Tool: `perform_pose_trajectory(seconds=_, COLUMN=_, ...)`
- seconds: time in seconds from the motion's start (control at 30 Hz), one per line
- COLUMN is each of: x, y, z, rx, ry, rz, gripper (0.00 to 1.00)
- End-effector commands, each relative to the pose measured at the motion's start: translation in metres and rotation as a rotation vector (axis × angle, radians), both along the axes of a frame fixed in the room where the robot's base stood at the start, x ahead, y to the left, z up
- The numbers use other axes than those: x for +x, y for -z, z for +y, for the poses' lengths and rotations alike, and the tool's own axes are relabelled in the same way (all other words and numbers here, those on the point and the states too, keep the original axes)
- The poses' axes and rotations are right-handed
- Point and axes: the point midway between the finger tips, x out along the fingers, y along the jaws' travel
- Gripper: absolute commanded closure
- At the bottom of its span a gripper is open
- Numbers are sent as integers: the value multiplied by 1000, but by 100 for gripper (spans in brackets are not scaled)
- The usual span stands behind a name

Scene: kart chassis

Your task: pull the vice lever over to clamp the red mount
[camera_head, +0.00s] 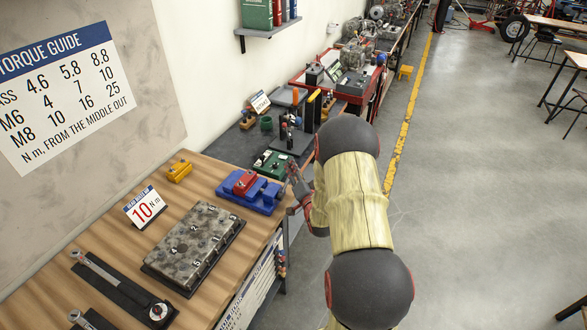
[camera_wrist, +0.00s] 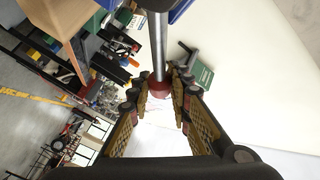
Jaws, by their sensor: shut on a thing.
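The blue vice (camera_head: 262,198) stands at the right edge of the wooden bench, with the red mount (camera_head: 244,183) seated in it. In the wrist view, the vice lever (camera_wrist: 157,45) is a bright metal rod ending in a red knob (camera_wrist: 160,89). My gripper (camera_wrist: 161,98) is shut on the knob, with one finger on each side. In the head view, my gripper (camera_head: 296,190) is just right of the vice, partly hidden by my arm. The lever is hard to make out there. A corner of the blue vice (camera_wrist: 179,9) shows at the top of the wrist view.
A torque wrench (camera_head: 115,283) lies in front. Other stations stand behind the vice. The floor to the right is open.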

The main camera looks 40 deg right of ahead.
Motion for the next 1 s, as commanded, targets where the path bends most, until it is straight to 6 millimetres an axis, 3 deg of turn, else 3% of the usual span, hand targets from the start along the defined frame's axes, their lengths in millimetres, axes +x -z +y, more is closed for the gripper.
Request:
perform_pose_trajectory(seconds=0.57, x=0, y=2, z=-1, rx=15, ry=1, rz=8, gripper=100)
perform_pose_trajectory(seconds=1.0, x=2, y=24, z=-8, rx=174, ry=3, rz=77, gripper=100)
